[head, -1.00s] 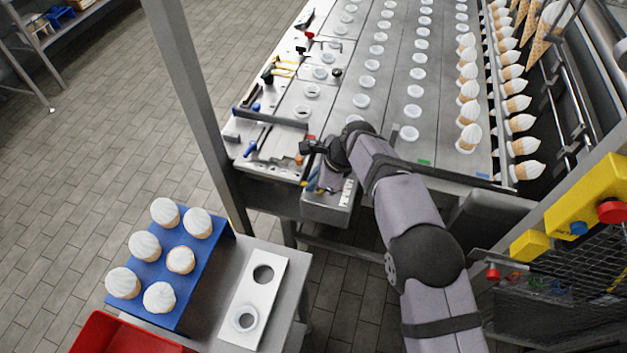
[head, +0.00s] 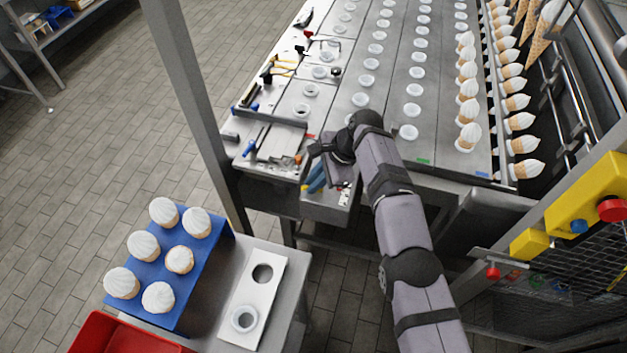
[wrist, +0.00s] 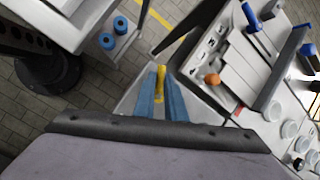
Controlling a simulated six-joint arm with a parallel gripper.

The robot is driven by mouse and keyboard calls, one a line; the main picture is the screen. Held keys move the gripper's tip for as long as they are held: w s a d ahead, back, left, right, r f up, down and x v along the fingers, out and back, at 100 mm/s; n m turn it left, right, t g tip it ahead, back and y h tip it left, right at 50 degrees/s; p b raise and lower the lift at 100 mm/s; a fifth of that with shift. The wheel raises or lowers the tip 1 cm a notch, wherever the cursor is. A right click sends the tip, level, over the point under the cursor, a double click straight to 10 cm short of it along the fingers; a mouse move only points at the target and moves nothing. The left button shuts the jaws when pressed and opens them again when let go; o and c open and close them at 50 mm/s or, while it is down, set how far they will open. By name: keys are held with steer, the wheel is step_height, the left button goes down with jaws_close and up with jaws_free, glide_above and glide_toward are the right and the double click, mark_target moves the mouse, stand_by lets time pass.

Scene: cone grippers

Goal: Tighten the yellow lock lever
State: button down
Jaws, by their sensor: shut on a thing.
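My gripper (head: 314,183) is over the grey box (head: 327,211) at the near end of the long machine table. In the wrist view, its two blue fingers (wrist: 160,97) are shut on the yellow lock lever (wrist: 160,74), whose upper end shows between them. In the head view, only a small yellow bit of the lever (head: 305,188) shows by the fingertips. The lever's lower part and its pivot are hidden by the fingers, so I cannot tell how tight it is.
Left of my gripper, a tool panel (head: 262,160) holds a blue-handled tool (head: 250,147) and an orange knob (wrist: 211,79). Rows of cups and ice cream cones (head: 469,112) stand to the right. A blue tray of cones (head: 212,248) is at the front left. A grey post (head: 190,105) stands close by.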

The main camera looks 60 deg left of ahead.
steer(key=c, duration=1.8)
jaws_free()
steer(key=shift+d, duration=0.1)
steer(key=shift+r, duration=0.1)
steer(key=shift+b+v, duration=1.25)
steer(key=shift+v, duration=2.35)
